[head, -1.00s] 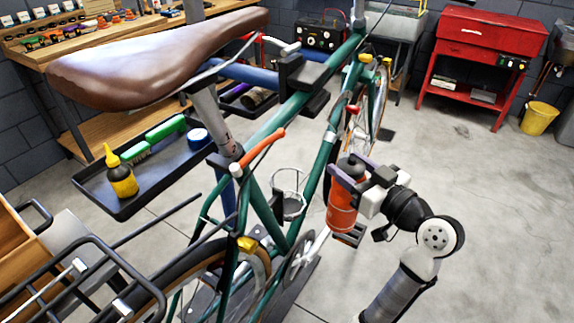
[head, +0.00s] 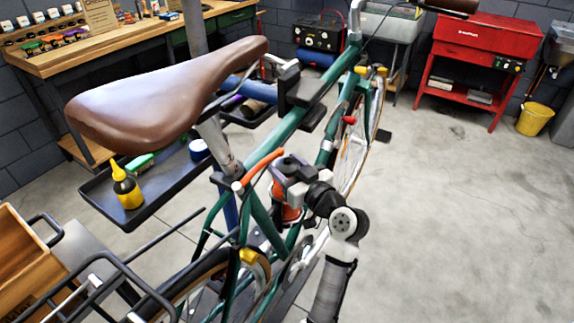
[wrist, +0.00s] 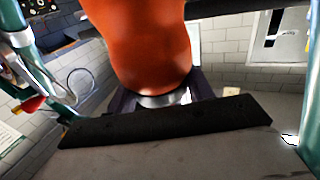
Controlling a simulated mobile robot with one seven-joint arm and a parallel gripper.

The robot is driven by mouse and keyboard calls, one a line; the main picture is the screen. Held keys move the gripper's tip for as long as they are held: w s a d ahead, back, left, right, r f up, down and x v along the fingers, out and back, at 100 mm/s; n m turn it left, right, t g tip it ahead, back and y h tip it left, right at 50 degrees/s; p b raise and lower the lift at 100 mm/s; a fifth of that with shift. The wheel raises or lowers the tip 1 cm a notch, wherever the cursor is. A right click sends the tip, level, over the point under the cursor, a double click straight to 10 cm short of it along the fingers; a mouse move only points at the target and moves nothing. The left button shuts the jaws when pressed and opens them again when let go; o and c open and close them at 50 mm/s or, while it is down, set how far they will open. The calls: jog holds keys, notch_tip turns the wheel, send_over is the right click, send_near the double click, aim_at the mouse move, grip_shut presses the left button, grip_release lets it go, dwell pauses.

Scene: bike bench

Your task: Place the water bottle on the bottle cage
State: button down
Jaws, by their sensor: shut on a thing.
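The orange water bottle (head: 289,214) is in my gripper (head: 289,180), inside the green bike frame (head: 262,222) area in the head view. My gripper is shut around it near its dark top. The bottle looks roughly upright. In the wrist view the bottle (wrist: 140,45) fills the upper middle, with a pale metallic band at its end between my dark fingers. The bottle cage is hidden behind my gripper and the bottle in the head view. I cannot tell whether the bottle touches it or sits in it.
The brown saddle (head: 165,90) and the orange-red lever-like part (head: 262,165) are close to my gripper. A black tray (head: 140,205) holds a yellow bottle (head: 126,188). A red cabinet (head: 480,50) and a yellow bucket (head: 535,119) stand at the back right. The floor on the right is clear.

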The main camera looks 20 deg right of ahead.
jog(key=shift+f, duration=0.25)
jog(key=shift+f, duration=0.15)
jog(key=c, duration=0.6)
grip_release()
